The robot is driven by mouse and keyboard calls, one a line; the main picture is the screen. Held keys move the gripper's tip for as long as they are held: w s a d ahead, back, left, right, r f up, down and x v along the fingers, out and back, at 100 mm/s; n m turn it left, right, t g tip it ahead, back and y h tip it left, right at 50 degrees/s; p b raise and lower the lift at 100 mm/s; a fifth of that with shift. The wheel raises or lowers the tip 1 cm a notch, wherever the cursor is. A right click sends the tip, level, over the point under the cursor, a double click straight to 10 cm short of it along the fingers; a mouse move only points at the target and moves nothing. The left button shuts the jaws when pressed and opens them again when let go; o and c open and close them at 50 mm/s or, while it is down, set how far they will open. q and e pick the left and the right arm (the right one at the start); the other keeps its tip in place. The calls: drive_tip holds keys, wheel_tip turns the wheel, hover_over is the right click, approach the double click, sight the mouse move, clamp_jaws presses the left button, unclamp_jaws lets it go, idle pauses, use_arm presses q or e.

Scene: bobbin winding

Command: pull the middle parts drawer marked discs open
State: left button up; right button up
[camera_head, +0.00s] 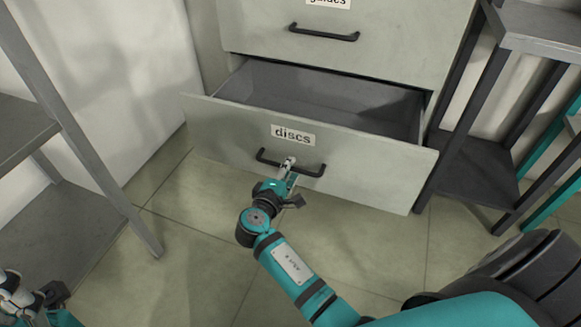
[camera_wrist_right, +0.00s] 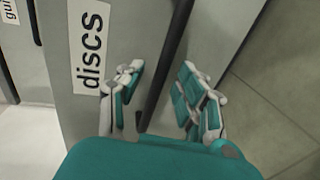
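The grey drawer marked discs (camera_head: 225,135) stands pulled out, with its empty-looking inside (camera_head: 320,95) showing. Its black bar handle (camera_head: 310,171) is on the front below the discs label (camera_head: 293,135). My right gripper (camera_head: 288,165) is at the handle, left of its middle. In the right wrist view the two fingers of the right gripper (camera_wrist_right: 161,75) stand apart, one on each side of the handle (camera_wrist_right: 158,82), with a visible gap to it. My left gripper (camera_head: 28,296) is only partly in view at the lower left, and its fingers are unclear.
The guides drawer (camera_head: 390,40) above is shut. A grey shelf rack (camera_head: 95,155) stands at the left, and another dark-legged rack (camera_head: 455,140) stands close on the right. The tiled floor (camera_head: 370,250) before the drawer is clear apart from my right arm.

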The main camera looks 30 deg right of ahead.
drive_tip(key=v, duration=0.5)
drive_tip(key=shift+s+a+r, duration=0.15)
drive_tip(key=shift+s+a, duration=0.1)
drive_tip(key=shift+a, duration=0.05)
